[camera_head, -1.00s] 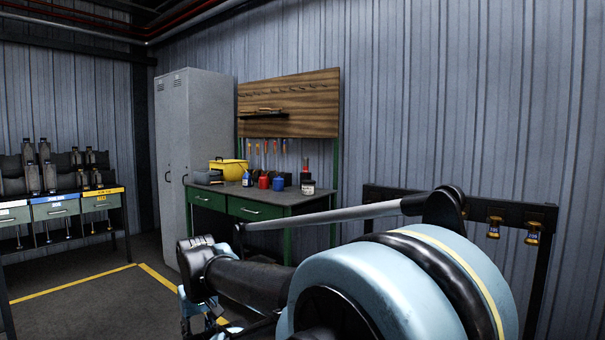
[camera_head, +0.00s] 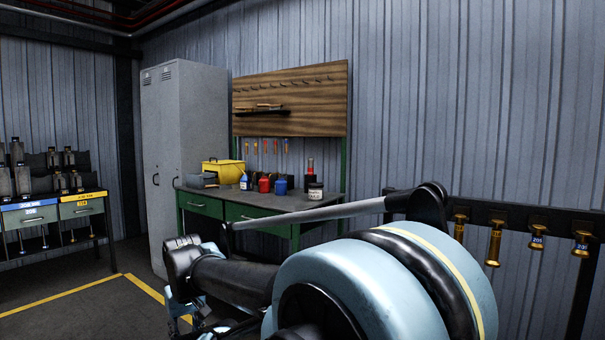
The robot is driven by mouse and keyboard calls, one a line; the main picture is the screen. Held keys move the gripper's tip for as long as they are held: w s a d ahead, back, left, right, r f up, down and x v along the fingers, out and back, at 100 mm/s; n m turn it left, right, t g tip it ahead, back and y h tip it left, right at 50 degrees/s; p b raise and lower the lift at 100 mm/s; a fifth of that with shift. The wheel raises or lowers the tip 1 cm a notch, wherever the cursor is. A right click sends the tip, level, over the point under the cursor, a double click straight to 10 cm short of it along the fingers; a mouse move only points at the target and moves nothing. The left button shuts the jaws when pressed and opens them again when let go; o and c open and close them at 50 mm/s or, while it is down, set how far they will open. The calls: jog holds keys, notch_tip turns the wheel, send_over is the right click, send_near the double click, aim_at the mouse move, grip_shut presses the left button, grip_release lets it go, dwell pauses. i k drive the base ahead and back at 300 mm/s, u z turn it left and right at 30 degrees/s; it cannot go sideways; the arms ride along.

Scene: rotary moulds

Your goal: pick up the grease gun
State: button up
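I cannot pick out a grease gun for certain. The green workbench (camera_head: 208,207) along the back wall carries several small items, and some thin objects lie on the ledge of the wooden pegboard (camera_head: 300,90) above it; they are too small to name surely. My arm fills the lower middle and hides part of the bench front. The end of my arm, with what look like parts of my gripper (camera_head: 183,309), is low at the left centre, in front of the bench and apart from it. Its fingers are not clear, and no held object shows.
The bench holds a yellow box (camera_head: 224,172), a red can (camera_head: 264,185), a blue can (camera_head: 281,185) and a pale jar (camera_head: 316,191). A grey locker (camera_head: 185,150) stands left of it. A drawer table (camera_head: 82,208) is far left, a rack with brass pieces (camera_head: 495,242) right. Floor at lower left is clear.

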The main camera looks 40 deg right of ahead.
aim_at(310, 161)
jog(key=i, duration=1.6)
jog(key=z, duration=2.3)
